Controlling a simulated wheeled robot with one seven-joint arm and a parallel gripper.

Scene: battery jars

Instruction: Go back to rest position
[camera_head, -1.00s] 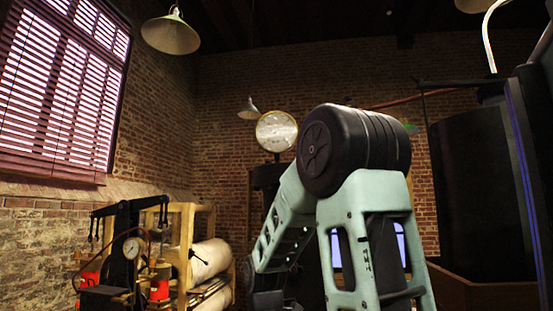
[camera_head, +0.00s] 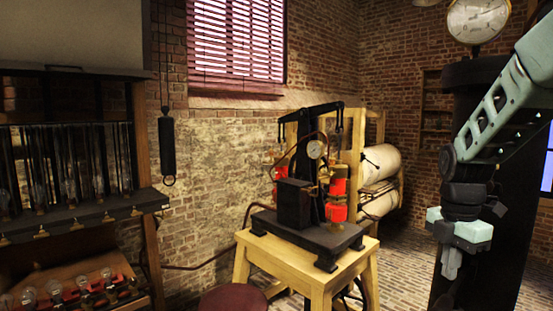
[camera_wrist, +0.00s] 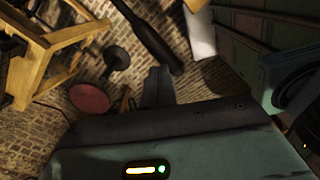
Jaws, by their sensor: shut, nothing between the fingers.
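My gripper (camera_head: 451,264) hangs at the right of the head view, below my pale green arm, pointing down. Its fingers are together and hold nothing. In the wrist view the dark shut fingers (camera_wrist: 158,86) stick out past the edge of my gripper body over the brick floor. Nothing touches them.
A wooden table (camera_head: 320,277) with a black and red pump apparatus (camera_head: 310,190) stands mid-view. A dark red stool (camera_head: 233,301) is in front of it. A shelf of glass jars (camera_head: 70,180) is at the left. Brick floor shows between the table and my arm.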

